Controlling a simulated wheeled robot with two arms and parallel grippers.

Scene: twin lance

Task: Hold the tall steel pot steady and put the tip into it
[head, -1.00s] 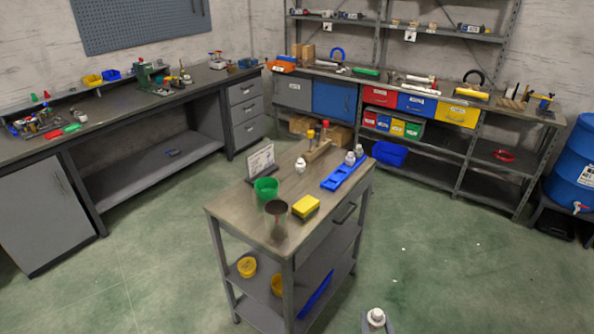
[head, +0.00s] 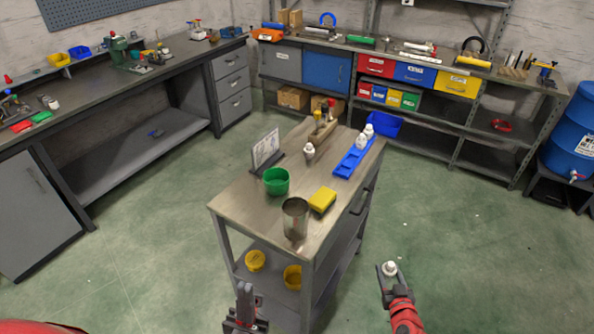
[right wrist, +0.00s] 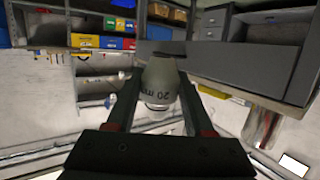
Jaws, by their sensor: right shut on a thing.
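The tall steel pot (head: 295,220) stands upright on the near end of the trolley top; it also shows at the right of the right wrist view (right wrist: 262,128). My right gripper (head: 388,270) is right of the trolley, apart from the pot, and shut on a pale grey tip (head: 390,268). In the right wrist view the tip (right wrist: 159,82) sits between the fingers with "20 m" readable on it. My left gripper (head: 246,300) is in front of the trolley, nearer to me than the pot and not touching it. Whether its jaws are open is unclear.
On the trolley top (head: 245,205), a green bowl (head: 276,181) and a yellow block (head: 322,199) stand close to the pot. A blue tray (head: 352,160) with pale tips, a sign (head: 266,148) and another tip (head: 309,152) are farther back. Floor right of the trolley is clear.

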